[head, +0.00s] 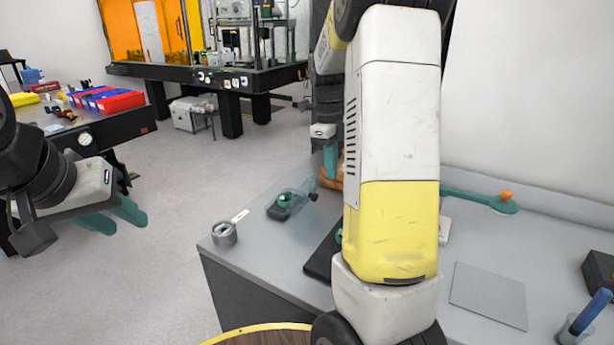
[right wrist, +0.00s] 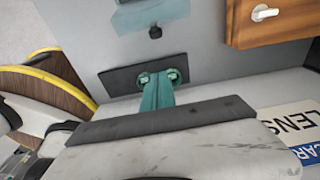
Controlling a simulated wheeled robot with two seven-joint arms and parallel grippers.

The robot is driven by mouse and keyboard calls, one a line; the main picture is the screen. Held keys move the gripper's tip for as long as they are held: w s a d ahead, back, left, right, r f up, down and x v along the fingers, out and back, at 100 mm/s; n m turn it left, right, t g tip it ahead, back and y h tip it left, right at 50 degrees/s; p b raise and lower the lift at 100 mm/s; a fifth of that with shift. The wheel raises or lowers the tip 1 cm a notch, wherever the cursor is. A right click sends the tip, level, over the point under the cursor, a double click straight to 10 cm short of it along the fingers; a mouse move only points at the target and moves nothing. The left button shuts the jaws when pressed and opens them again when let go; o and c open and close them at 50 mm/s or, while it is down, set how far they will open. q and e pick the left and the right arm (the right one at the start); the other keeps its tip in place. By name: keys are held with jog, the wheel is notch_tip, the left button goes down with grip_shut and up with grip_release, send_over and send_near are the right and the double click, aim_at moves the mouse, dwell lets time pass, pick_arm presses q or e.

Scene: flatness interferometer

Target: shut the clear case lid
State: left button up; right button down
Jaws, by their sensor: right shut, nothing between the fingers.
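In the head view the clear case (head: 280,211) sits on the bench, with a dark base and a small green item. Its see-through lid (head: 303,190) appears raised and slanted off the right side of the base, with a dark knob. In the right wrist view part of the lid (right wrist: 150,12) shows at the top edge; its exact angle is unclear. My right gripper (head: 331,172) is shut and empty, right of the case and apart from the lid; its fingers (right wrist: 158,85) overlap a dark mat in the wrist view. My left gripper (head: 120,217) is open and empty, off the bench.
A dark mat (head: 322,262) lies near the bench front, partly behind my right arm. A small metal cup (head: 224,234) stands left of it. A grey plate (head: 488,293) and a dark box (head: 600,270) are on the right.

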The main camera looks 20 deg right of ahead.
aim_at(307, 198)
jog(key=f, duration=0.6)
jog(key=s+f, duration=0.1)
jog(key=f, duration=0.2)
jog(key=shift+d+f, duration=0.3)
jog(key=shift+f, duration=0.1)
jog(key=shift+w+a+r, duration=0.2)
jog(key=shift+w+a, duration=0.25)
jog(key=shift+w, duration=0.1)
jog(key=shift+w+a+r, duration=0.2)
jog(key=shift+w+a, duration=0.25)
jog(key=shift+w, duration=0.05)
jog(key=shift+w+a+r, duration=0.2)
jog(key=shift+w+a, duration=0.25)
jog(key=shift+w, duration=0.05)
